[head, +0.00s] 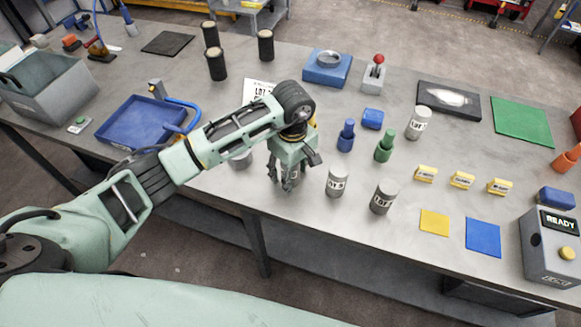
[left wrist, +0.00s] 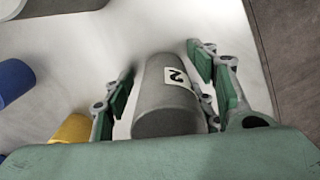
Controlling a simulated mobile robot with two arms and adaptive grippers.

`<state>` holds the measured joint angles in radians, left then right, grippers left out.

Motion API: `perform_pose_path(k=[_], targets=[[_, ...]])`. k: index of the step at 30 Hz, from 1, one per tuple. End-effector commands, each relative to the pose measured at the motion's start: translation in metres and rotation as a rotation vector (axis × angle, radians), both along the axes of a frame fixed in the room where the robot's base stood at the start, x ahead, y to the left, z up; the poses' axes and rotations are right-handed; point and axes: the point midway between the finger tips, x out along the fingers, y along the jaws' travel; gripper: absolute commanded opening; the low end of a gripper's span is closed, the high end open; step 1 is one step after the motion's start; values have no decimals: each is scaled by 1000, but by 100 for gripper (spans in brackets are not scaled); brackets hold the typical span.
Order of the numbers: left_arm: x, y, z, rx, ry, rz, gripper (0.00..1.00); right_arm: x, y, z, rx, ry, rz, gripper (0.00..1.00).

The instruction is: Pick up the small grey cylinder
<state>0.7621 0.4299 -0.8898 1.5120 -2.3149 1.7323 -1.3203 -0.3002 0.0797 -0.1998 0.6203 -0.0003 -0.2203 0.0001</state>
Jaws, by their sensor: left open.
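A small grey cylinder (left wrist: 166,105) with a white label marked 2 stands between the fingers of my left gripper in the left wrist view. My left gripper (head: 287,184) points down over the table near its front edge and is open around the cylinder. Gaps seem to show beside the cylinder, though contact on the right side is hard to tell. In the head view the fingers mostly hide this cylinder. My right gripper is not in view.
Similar grey labelled cylinders stand close by: one (head: 337,182) just right of the gripper, another (head: 383,197) further right, one (head: 240,159) partly behind my arm. A blue bottle (head: 346,136) and green bottle (head: 384,147) stand behind. A blue tray (head: 130,118) lies left.

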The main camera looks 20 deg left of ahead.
Motion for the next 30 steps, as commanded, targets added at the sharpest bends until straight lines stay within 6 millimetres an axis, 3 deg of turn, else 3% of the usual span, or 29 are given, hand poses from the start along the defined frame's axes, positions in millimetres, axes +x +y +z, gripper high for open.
perform_pose_path(k=[18,30], targets=[[0,0,1,0,0,1,0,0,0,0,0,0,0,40],[1,0,5,-1,-3,1,0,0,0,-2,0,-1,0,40]])
